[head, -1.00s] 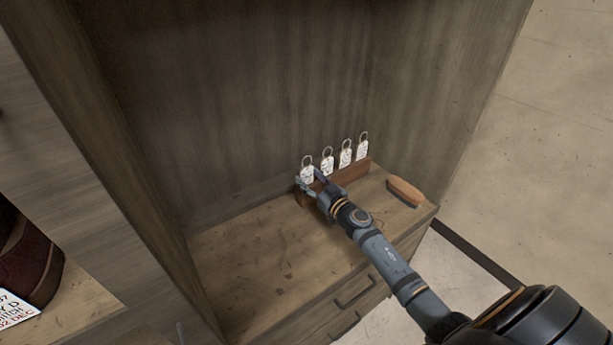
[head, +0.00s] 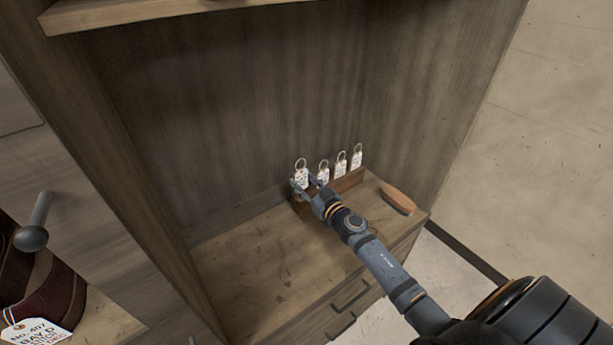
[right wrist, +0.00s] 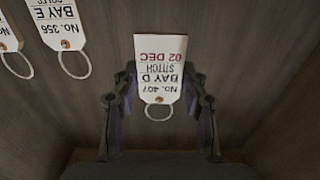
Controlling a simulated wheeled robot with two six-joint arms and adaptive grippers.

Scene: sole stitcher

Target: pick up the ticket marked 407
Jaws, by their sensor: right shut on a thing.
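The ticket marked 407 (right wrist: 160,72) is a white tag with a wire ring, reading BAY D, STITCH, 02 DEC, upside down in the right wrist view. My right gripper (right wrist: 157,85) is shut on it, with a finger at each side edge. My left gripper is not in view.
Several tags stand in a wooden rack (head: 348,181) to the right, one marked 356 (right wrist: 62,22). A brown brush-like block (head: 398,199) lies near the shelf's right edge. Another 407 tag (head: 37,331) hangs by a dark red shoe (head: 57,300) at lower left. The shelf front is clear.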

